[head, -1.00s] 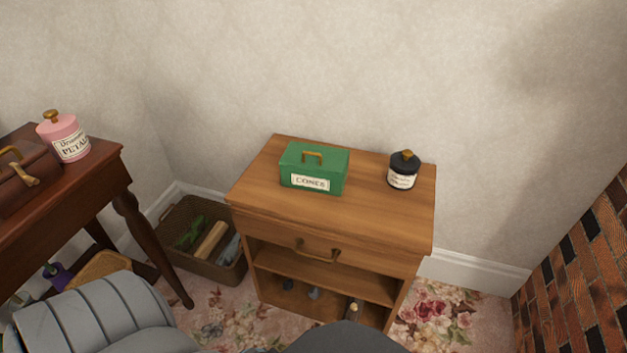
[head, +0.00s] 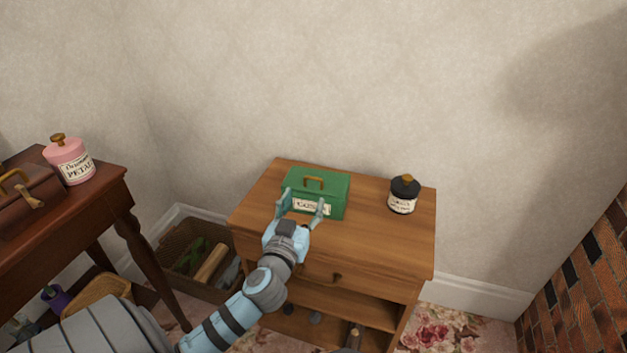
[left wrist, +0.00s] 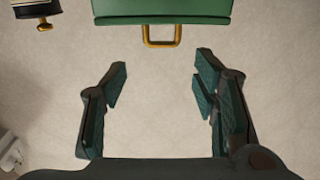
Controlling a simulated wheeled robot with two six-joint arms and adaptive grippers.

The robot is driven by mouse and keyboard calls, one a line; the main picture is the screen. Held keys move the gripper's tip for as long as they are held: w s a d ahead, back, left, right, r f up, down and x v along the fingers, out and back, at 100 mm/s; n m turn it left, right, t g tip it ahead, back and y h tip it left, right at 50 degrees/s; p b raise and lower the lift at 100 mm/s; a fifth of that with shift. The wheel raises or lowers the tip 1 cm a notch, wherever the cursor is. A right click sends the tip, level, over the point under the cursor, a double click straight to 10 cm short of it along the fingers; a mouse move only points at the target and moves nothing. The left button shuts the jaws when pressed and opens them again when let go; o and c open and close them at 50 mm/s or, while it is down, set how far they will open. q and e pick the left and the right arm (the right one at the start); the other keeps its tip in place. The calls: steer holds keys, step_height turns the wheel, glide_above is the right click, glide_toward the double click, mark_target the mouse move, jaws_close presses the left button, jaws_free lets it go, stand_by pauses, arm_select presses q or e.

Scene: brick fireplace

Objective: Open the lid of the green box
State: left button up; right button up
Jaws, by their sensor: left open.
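The green box (head: 333,186) stands on the wooden cabinet's top, its lid shut. It has a brass handle (head: 313,182) on the lid and a white label on the front. My left gripper (head: 301,210) is open and empty at the front of the box, its fingers spread before the label and partly covering it. Whether they touch the box I cannot tell. In the left wrist view the green box (left wrist: 163,10) is at the top edge, with the brass handle (left wrist: 162,43) ahead of the open left gripper (left wrist: 163,72). My right gripper is not in view.
A black jar (head: 403,195) stands right of the box on the wooden cabinet (head: 365,235). A dark table (head: 95,205) at the left bears a pink jar (head: 70,162) and a brown case (head: 30,190). A basket (head: 190,245) lies between them. A wall rises behind.

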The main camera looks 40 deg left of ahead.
mark_target(314, 179)
arm_select(q)
steer(key=b+x, duration=0.1)
steer(key=x, duration=0.9)
steer(key=shift+w+a+f, duration=0.1)
steer(key=shift+w, duration=0.05)
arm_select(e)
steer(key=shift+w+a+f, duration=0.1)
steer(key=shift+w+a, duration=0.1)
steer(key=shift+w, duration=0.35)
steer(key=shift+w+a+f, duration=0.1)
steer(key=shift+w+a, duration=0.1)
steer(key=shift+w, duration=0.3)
arm_select(q)
jaws_close()
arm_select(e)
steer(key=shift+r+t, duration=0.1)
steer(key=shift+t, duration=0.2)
